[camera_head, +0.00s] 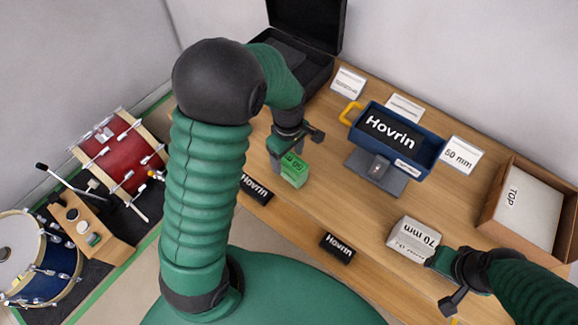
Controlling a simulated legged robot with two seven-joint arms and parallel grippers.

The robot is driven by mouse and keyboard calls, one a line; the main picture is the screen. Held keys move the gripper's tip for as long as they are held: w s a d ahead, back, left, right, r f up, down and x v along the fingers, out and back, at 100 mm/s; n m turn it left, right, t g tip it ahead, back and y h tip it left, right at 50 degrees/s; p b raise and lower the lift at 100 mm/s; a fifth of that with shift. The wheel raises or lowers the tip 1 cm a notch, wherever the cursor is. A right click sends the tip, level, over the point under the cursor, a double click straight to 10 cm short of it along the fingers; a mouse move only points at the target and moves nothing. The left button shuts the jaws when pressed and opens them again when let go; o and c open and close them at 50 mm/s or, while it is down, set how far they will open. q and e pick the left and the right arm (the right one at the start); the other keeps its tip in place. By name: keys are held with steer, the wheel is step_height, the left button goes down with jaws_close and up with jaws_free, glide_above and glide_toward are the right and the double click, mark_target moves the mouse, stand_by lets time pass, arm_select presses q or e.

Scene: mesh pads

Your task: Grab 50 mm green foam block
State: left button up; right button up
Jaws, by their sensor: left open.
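The green foam block (293,170) stands on the wooden table, with dark print on its top that I cannot read fully. My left gripper (283,155) is open, pointing down right at the block from its far left side. One finger reaches down along the block's left edge, and whether it touches cannot be told. Part of the block's top is hidden by the gripper. My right gripper (436,262) is at the lower right, beside a white block (414,239) marked "70 mm". Its finger opening is not clear.
A blue bin (432,160) with a yellow handle and a grey stand is right of the block. Black "Hovrin" labels (338,248) line the table's front. A cardboard box (487,222) is at the far right, an open black case (318,75) at the back. Drums (118,150) stand left.

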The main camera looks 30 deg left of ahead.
mark_target(293, 162)
arm_select(q)
steer(key=f, duration=0.2)
steer(key=w+d+f, duration=0.1)
steer(key=shift+d+f, duration=0.1)
steer(key=shift+f, duration=0.05)
steer(key=f, duration=0.2)
steer(key=a+f, duration=0.1)
steer(key=shift+a+f, duration=0.1)
steer(key=shift+f, duration=0.25)
steer(key=shift+w+a+f, duration=0.15)
steer(key=shift+a+f, duration=0.1)
steer(key=shift+a, duration=0.05)
steer(key=shift+d+r, duration=0.15)
steer(key=shift+d, duration=0.15)
steer(key=c, duration=0.5)
steer(key=shift+d, duration=0.2)
steer(key=c, duration=0.5)
steer(key=shift+a, duration=0.1)
steer(key=c, duration=0.4)
steer(key=shift+a, duration=0.2)
arm_select(e)
steer(key=shift+w+d+f, duration=0.15)
steer(key=shift+d+f, duration=0.2)
steer(key=shift+d, duration=0.1)
